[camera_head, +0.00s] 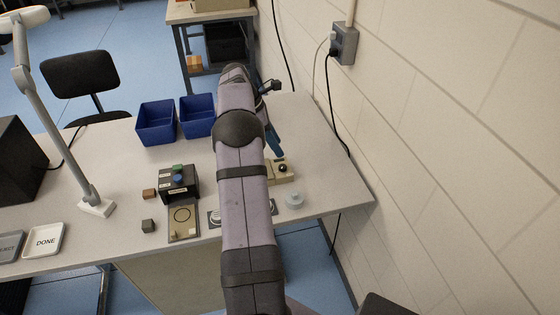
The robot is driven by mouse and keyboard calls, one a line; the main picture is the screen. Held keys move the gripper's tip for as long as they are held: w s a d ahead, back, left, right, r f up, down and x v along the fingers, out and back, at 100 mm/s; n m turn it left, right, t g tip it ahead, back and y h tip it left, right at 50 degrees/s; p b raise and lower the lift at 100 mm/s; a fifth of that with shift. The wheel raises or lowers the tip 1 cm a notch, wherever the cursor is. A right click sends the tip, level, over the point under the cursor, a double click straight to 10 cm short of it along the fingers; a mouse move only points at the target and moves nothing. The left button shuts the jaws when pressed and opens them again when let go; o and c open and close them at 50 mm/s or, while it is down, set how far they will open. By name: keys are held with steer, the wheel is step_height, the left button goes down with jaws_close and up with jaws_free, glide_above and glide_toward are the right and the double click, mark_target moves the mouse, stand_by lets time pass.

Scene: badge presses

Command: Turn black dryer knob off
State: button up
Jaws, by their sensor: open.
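A beige unit (286,178) stands on the table just right of my arm, and my arm hides its left part. A round black knob (283,168) sits on its top; its setting is too small to read. My gripper (271,86) shows small and dark beyond the arm's upper bend, open, near the table's back edge. It is well behind the knob and apart from it. Much of the wrist is hidden behind my arm.
A dark blue handle (273,139) rises behind the beige unit. A black box (178,181) with green and blue tops stands left of my arm. Two blue bins (157,123) stand behind. A grey round piece (294,199) lies in front of the unit. A block wall (450,130) bounds the right.

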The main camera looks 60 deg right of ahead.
mark_target(282, 166)
steer(key=shift+d+f+n+t+h+p, duration=0.25)
steer(key=shift+d+f+n, duration=0.3)
steer(key=shift+f, duration=1.45)
steer(key=shift+d+f+n+t+h+p, duration=0.15)
steer(key=shift+d+f+n+p, duration=0.4)
steer(key=shift+f, duration=1.5)
steer(key=shift+d+f+n+t+h+p, duration=0.15)
steer(key=shift+d+f+n, duration=0.35)
steer(key=shift+f, duration=1.5)
steer(key=shift+d, duration=0.1)
jaws_close()
steer(key=shift+w+f, duration=0.1)
